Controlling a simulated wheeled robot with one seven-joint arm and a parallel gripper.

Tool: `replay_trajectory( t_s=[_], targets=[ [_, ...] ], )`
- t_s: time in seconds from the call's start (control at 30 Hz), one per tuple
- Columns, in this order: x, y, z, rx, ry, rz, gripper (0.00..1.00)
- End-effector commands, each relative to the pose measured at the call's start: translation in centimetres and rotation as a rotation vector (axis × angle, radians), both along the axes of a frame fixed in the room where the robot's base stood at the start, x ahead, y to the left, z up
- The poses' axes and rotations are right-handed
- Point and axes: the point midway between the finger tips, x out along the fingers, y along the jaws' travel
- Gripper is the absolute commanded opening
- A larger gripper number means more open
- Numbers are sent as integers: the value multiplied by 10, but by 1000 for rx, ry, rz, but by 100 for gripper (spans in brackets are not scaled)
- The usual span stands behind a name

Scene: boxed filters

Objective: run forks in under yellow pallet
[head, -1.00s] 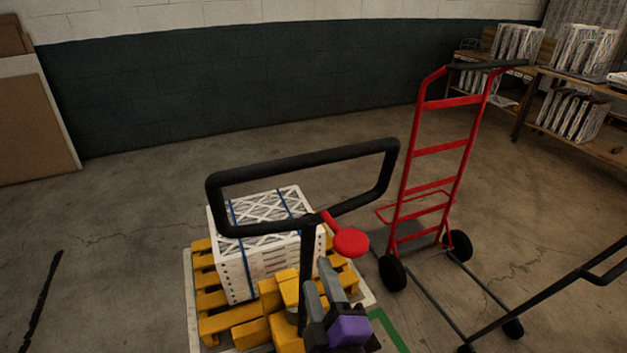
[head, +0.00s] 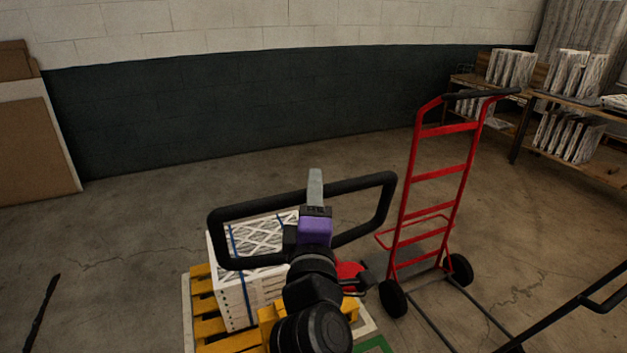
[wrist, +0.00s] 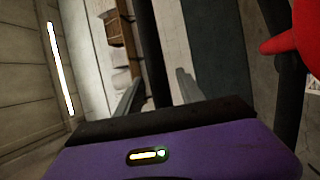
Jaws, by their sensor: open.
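The yellow pallet (head: 207,305) stands on the floor at lower left, bearing a strapped stack of white-framed filters (head: 243,290). The black loop handle (head: 362,184) of a pallet jack rises in front of the stack. Its red lever (head: 350,270) and yellow body (head: 352,309) are partly behind my arm; its forks are hidden. My gripper (head: 316,180) is at the middle of the handle's top bar. In the wrist view my gripper (wrist: 158,90) is open, with a black bar (wrist: 150,45) showing between its fingers. I cannot tell whether they surround or touch it.
A red hand truck (head: 435,175) stands just right of the pallet. Another black handle (head: 605,300) is at lower right. Shelves with filters (head: 570,135) are at back right. Brown boards (head: 35,145) lean at left. The floor left of the pallet is mostly clear.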

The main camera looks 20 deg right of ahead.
Motion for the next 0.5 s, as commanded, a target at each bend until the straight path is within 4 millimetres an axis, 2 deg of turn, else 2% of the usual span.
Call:
replay_trajectory(
  t_s=[0.2,0.5],
  targets=[
    [21,-9,5,0,0,0,45],
    [25,-10,4,1,1,1,45]
  ],
)
